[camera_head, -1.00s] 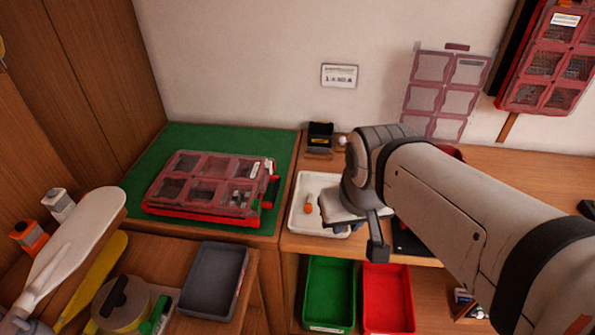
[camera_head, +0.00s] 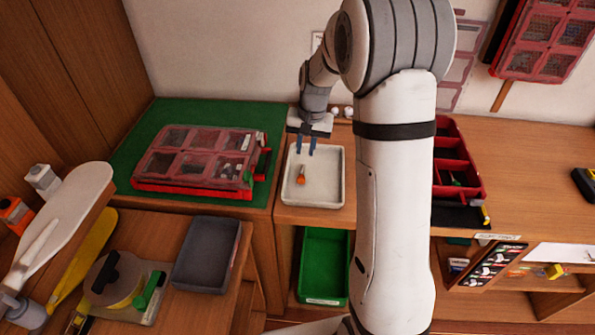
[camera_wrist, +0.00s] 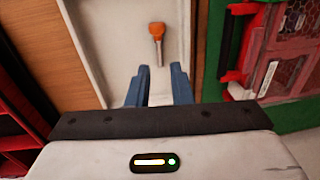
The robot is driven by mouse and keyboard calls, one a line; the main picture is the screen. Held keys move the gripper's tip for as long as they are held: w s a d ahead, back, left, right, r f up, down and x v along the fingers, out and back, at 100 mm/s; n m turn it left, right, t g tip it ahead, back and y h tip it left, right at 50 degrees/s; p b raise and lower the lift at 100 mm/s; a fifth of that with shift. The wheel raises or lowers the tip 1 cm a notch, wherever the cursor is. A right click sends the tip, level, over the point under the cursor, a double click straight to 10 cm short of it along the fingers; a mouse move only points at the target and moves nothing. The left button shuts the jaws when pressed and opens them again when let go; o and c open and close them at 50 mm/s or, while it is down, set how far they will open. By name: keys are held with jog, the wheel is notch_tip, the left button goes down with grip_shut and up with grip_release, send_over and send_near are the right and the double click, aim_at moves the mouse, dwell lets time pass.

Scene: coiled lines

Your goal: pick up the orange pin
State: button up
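The orange pin (camera_head: 301,176) lies in a white tray (camera_head: 327,196) on the wooden worktop. It has an orange head and a greyish shank. My gripper (camera_head: 306,146) is over the back part of the tray, with two blue fingers pointing down. In the wrist view the gripper (camera_wrist: 160,72) is open and empty. The pin (camera_wrist: 157,35) shows there just beyond the fingertips, roughly in line with the gap between them. The fingers do not touch it.
A red-framed compartment case (camera_head: 195,158) lies on a green mat (camera_head: 134,147) left of the tray. A red divided bin (camera_head: 457,165) stands to the right. A green bin (camera_head: 323,265) sits below, and a grey tray (camera_head: 207,255) is at lower left.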

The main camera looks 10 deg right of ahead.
aim_at(302, 172)
jog(key=f, duration=0.3)
jog(key=f+p, duration=0.1)
jog(key=f, duration=0.2)
jog(key=w+f+p, duration=0.1)
jog(key=f, duration=0.2)
jog(key=shift+a+f, duration=0.1)
jog(key=shift+a, duration=0.15)
grip_shut()
